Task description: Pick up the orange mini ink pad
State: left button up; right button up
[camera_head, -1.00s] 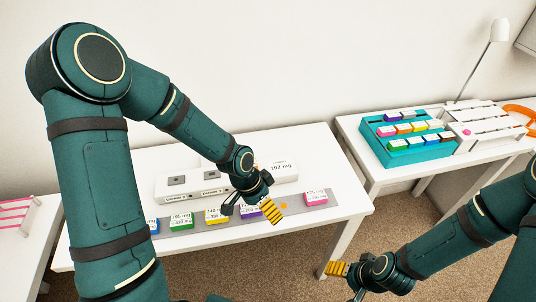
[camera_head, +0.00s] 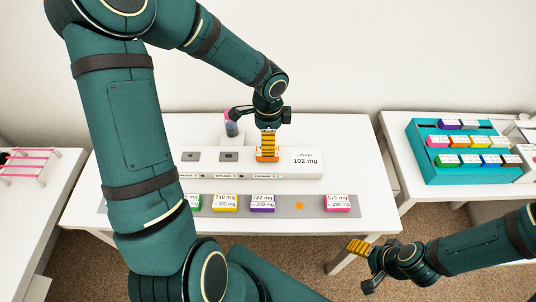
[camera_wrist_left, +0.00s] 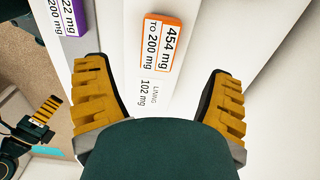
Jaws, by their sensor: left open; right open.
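The orange mini ink pad (camera_head: 267,158) sits on top of the white box-like device (camera_head: 310,171), just left of its "102 mg" print. In the left wrist view, the orange ink pad (camera_wrist_left: 164,42) has a white label reading "454 mg to 200 mg". My left gripper (camera_head: 268,143) points down right over the pad and hides part of it. In the left wrist view its two yellow fingers (camera_wrist_left: 158,80) are spread wide, with the pad lying beyond their tips and nothing between them. My right gripper (camera_head: 360,246) is open and empty, off the front right of the table.
Yellow (camera_head: 225,203), purple (camera_head: 262,203) and pink (camera_head: 338,203) pads stand on a grey strip along the table front, with an orange dot (camera_head: 300,206) on the strip. A pink-topped stamp (camera_head: 231,122) stands behind the device. A teal rack (camera_head: 425,165) of coloured pads is on the right table.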

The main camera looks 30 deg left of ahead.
pick_arm(q)
notch_tip(320, 180, down, 6)
jog(key=shift+s+f+b, duration=0.1)
jog(key=shift+f+b, duration=0.15)
jog(key=shift+b, duration=0.75)
jog(key=c, duration=1.3)
